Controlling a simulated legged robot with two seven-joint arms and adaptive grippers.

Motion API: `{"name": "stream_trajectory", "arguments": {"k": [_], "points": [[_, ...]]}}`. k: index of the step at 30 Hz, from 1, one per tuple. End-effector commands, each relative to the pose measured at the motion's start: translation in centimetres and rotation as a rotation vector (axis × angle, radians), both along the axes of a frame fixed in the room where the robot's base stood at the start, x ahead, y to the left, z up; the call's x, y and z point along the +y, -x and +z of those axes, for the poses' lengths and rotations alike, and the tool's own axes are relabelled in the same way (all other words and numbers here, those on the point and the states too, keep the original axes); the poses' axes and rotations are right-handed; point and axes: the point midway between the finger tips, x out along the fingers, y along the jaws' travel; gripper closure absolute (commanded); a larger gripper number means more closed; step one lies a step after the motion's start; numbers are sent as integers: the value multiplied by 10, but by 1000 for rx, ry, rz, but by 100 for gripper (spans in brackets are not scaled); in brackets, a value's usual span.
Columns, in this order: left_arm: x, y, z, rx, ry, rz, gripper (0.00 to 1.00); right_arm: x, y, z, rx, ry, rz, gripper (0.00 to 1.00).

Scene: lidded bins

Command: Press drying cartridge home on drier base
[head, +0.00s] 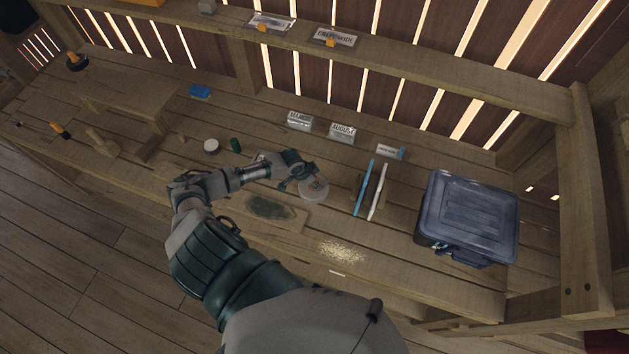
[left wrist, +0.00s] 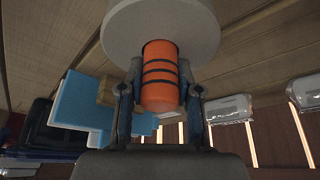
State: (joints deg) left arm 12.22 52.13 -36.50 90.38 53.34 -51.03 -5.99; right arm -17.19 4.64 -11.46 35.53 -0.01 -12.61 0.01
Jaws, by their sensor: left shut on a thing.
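The drying cartridge (left wrist: 160,78), an orange cylinder with dark bands, is between the two fingers of my left gripper (left wrist: 159,88) in the left wrist view. My left gripper (head: 301,175) is shut on it. The drier base (left wrist: 160,22), a round pale grey disc, lies directly beyond the cartridge's far end. In the head view the base (head: 314,195) sits on the bench, right under the gripper's fingers. The cartridge lines up with the disc, but I cannot tell whether it is fully seated. My right gripper is not in view.
A blue panel (head: 364,188) and a white panel (head: 377,192) stand on edge close right of the base. A dark blue lidded bin (head: 470,215) is farther right. A board with a green patch (head: 268,207) lies front left. Labelled clear boxes (head: 342,133) stand behind.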

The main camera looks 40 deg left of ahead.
Motion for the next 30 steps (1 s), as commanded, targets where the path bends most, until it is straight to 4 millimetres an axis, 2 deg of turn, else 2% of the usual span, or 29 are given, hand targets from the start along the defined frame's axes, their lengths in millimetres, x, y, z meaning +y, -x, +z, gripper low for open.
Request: {"name": "stream_trajectory", "arguments": {"k": [4, 5, 8, 17, 20, 23, 30], "points": [[0, 0, -5, 0, 0, 0, 100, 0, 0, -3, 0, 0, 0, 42], [0, 0, -4, 0, 0, 0, 62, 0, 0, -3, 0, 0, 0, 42], [0, 0, -4, 0, 0, 0, 38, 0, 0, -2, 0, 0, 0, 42], [0, 0, -3, 0, 0, 0, 38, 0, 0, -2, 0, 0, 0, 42], [2, 2, 3, -1, -1, -1, 38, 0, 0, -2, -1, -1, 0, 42], [5, 7, 17, -1, -3, -2, 38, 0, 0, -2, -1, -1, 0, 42], [16, 26, 66, 0, -4, -2, 38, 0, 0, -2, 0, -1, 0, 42]]}}
